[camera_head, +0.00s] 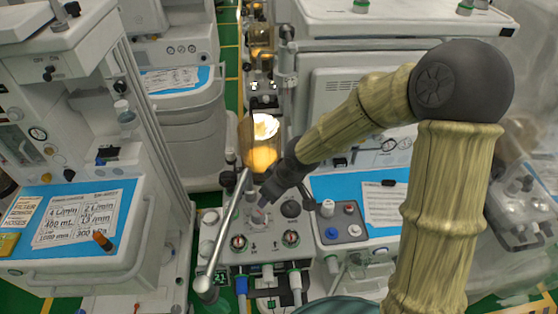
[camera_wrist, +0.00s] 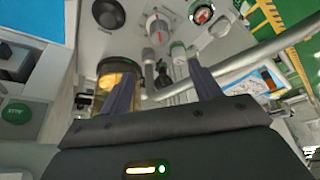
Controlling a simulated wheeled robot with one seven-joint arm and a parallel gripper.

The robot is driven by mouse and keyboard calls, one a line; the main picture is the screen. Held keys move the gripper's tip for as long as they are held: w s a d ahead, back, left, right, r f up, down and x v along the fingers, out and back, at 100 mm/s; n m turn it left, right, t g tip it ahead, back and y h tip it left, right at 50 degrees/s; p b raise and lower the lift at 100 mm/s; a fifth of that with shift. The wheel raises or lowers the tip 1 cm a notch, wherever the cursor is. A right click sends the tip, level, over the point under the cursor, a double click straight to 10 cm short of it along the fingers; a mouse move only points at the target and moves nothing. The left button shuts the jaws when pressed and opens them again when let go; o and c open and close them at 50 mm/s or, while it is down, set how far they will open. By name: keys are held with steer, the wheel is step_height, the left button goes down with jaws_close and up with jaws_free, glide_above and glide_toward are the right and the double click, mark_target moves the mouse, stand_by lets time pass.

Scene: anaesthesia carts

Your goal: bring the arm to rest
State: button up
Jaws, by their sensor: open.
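My arm shows in the head view, with a bamboo-like surface and a dark round elbow at the upper right. It reaches left and down over the middle cart. My gripper (camera_head: 264,202) points down over the control panel (camera_head: 262,262) of that cart, close to a slanted metal rail (camera_head: 222,235). The gripper also shows in the wrist view (camera_wrist: 162,78). Its two dark fingers stand apart, and I see nothing held between them. Whether the fingertips touch the panel's parts cannot be told.
A yellow-lit glass canister (camera_head: 262,145) stands just behind my gripper. A white cart (camera_head: 75,150) with a blue top is at the left, another (camera_head: 182,100) is behind it. A blue mat with a paper (camera_head: 384,207) lies right of the panel. Green floor shows in gaps.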

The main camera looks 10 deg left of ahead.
steer(key=s+d+r+m+h, duration=0.1)
steer(key=s+d+r+m, duration=0.1)
steer(key=d, duration=0.5)
steer(key=s+d+r+m+h, duration=0.1)
steer(key=s+d+m, duration=0.3)
steer(key=d+m, duration=0.2)
steer(key=s+d+r+m+h, duration=0.2)
steer(key=s+d+m, duration=0.1)
steer(key=d, duration=0.7)
steer(key=shift+r+m, duration=0.35)
steer(key=shift+m, duration=0.05)
steer(key=shift+d, duration=0.1)
